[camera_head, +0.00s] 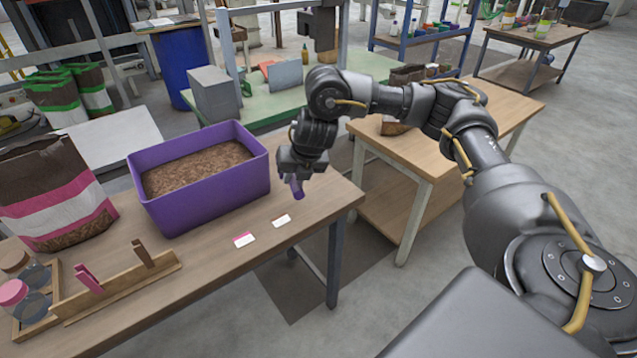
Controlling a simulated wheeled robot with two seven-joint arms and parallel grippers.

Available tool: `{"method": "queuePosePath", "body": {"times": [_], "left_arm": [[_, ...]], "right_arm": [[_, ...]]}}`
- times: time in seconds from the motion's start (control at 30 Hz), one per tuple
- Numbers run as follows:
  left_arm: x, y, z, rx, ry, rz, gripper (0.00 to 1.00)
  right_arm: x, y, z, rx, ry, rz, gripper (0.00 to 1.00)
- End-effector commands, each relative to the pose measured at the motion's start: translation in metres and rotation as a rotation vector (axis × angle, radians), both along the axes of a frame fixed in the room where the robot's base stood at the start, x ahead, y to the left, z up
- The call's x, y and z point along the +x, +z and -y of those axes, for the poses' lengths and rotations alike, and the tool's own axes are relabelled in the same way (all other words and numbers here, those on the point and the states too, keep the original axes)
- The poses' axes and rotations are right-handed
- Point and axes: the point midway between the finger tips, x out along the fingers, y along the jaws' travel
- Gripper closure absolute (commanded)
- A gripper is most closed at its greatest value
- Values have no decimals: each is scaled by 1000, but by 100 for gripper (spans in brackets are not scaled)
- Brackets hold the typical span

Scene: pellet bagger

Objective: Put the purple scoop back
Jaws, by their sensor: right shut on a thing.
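My right gripper (289,172) is shut on the purple scoop (295,188), just right of the purple bin and above the right part of the wooden table. Only a short purple part of the scoop shows below the fingers; the rest is hidden by the gripper. A wooden rack (118,290) stands at the table's front left. A pink handle (89,279) and a brown handle (143,252) stick up from it, with a gap between them and bare rack at its right end. My left gripper is out of view.
The purple bin (205,200) holds brown pellets. A brown, white and pink bag (55,195) stands at left, and lidded jars sit in a wooden tray (36,318). Two small labels (244,240) lie on the table (230,272). The table's front right is otherwise clear.

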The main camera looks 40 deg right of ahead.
Motion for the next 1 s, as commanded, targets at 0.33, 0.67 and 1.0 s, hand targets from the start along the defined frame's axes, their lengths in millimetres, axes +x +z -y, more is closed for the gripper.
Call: {"method": "queuePosePath", "body": {"times": [0.33, 0.67, 1.0], "left_arm": [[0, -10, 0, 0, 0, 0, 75], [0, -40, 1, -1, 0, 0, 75], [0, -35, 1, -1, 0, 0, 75]], "right_arm": [[7, -18, 33, 4, -27, -3, 100], [27, -68, 106, 5, -22, -5, 100], [35, -90, 129, 2, -16, -1, 100]]}}
